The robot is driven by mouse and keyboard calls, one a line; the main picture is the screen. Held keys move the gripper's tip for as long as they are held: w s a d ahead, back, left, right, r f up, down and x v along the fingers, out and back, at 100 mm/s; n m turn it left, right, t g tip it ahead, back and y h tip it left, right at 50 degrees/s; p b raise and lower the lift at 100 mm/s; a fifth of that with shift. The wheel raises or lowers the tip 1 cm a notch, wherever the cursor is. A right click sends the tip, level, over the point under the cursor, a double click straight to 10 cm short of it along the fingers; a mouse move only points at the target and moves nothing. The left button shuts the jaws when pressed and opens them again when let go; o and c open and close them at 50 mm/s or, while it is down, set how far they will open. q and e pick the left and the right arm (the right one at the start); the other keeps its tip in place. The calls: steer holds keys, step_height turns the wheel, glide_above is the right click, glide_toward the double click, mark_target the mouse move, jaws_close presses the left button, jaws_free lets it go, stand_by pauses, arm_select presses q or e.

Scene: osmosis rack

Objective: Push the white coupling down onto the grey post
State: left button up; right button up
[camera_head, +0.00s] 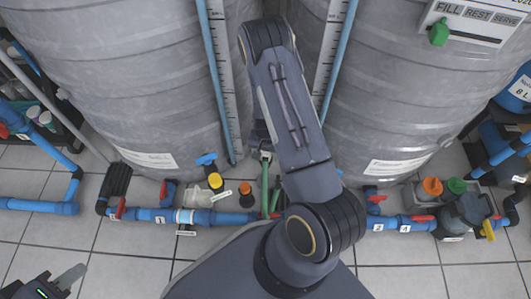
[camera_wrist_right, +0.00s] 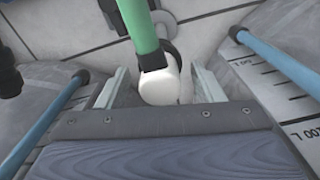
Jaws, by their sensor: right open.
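The white coupling (camera_wrist_right: 160,84) shows in the right wrist view at the end of a green pipe (camera_wrist_right: 138,25), with a black collar between them. My right gripper (camera_wrist_right: 158,74) is open, with one finger on each side of the coupling; I cannot tell whether either finger touches it. In the head view my right arm hides most of this gripper, and a small white part (camera_head: 266,155) shows above the green pipe (camera_head: 265,185). My left gripper (camera_head: 62,285) is at the bottom left, partly cut off, away from the coupling.
Two large grey tanks (camera_head: 120,75) fill the back, with scale strips (camera_head: 221,75) and thin blue pipes between them. Blue pipes (camera_head: 150,214) with red-handled valves run along the tiled floor. Pumps (camera_head: 462,210) stand at right. The front left floor is mostly clear.

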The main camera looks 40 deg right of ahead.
step_height(320, 180, up, 8)
steer(key=p, duration=0.3)
steer(key=shift+f, duration=0.1)
stand_by(0.4)
